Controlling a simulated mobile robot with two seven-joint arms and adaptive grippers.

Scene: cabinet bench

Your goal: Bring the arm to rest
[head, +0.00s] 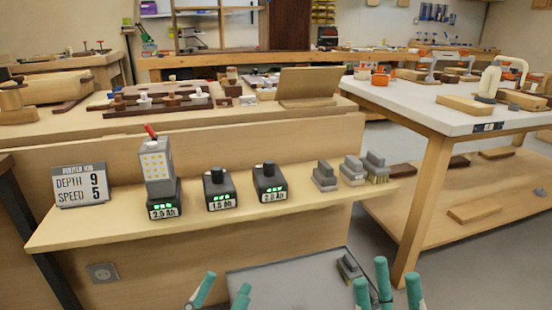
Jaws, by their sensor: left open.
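My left gripper (222,289) is at the bottom edge, left of centre. Its teal-tipped fingers are spread, with nothing seen between them. My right gripper (386,288) is at the bottom edge, right of centre. Its teal-tipped fingers point up and stand apart, with nothing seen between them. Both grippers are in front of and below the wooden shelf (120,228), clear of the things on it. The palms and most of both arms are cut off by the frame.
A grey tray (270,284) with a small brush-like block (348,267) lies close to the grippers. The shelf holds a sign (80,186), a lamp on a battery (156,165), two batteries (219,188) (269,182) and several brushes. A white-topped table (420,105) stands right.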

